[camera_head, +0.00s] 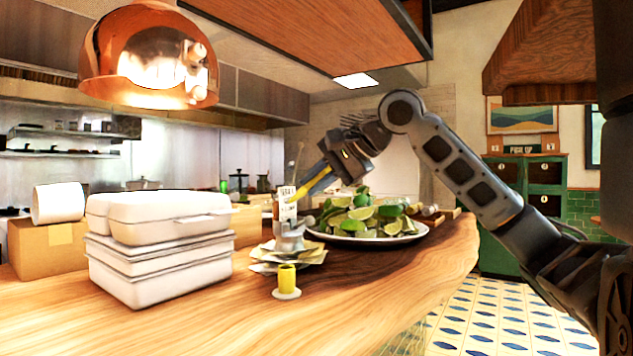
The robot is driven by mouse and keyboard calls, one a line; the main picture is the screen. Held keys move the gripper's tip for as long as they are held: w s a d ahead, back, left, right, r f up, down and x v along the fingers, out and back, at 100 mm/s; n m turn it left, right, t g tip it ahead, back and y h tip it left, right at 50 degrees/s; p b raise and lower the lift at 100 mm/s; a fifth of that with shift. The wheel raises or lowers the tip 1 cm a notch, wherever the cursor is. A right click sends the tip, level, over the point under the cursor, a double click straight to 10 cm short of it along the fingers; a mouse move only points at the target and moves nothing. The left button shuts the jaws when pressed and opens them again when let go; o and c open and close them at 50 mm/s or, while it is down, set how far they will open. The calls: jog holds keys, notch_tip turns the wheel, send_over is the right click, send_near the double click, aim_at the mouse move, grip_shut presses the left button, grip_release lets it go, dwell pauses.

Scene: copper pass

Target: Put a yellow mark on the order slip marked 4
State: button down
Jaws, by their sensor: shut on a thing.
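My gripper (324,171) is in the middle of the view, above the wooden counter, reaching down to the left. It is shut on a yellow marker (317,184), which slants down to the left. The marker's lower end is close to a white upright piece with dark print (288,204), perhaps an order slip; I cannot tell whether they touch. This piece stands at a small grey metal holder (289,239). I cannot read a 4 on it. A yellow cup-like piece on a white round base (286,293) stands in front.
Flat papers (268,267) lie under the metal holder. A plate of cut limes (342,237) is close on the right. White stacked boxes (160,271) stand at left. A copper lamp (150,60) hangs above. The front of the counter (375,285) is clear.

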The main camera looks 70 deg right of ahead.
jog(key=shift+w+d+p, duration=0.25)
jog(key=shift+w+p, duration=0.05)
jog(key=shift+w, duration=0.65)
jog(key=shift+d, duration=0.1)
jog(key=d+p, duration=0.1)
jog(key=d, duration=0.1)
jog(key=s+d+p, duration=0.1)
jog(key=shift+d, duration=0.35)
jog(key=shift+p, duration=0.3)
jog(key=shift+w+a+p, duration=0.25)
jog(key=shift+a, duration=0.75)
jog(key=shift+w+a+p, duration=0.2)
jog(key=shift+a+p, duration=0.05)
jog(key=shift+a, duration=0.75)
jog(key=shift+s+a+p, duration=0.2)
jog(key=shift+s, duration=0.75)
jog(key=shift+s+a+p, duration=0.25)
jog(key=shift+s, duration=0.75)
jog(key=shift+s+a+p, duration=0.2)
jog(key=shift+s, duration=0.75)
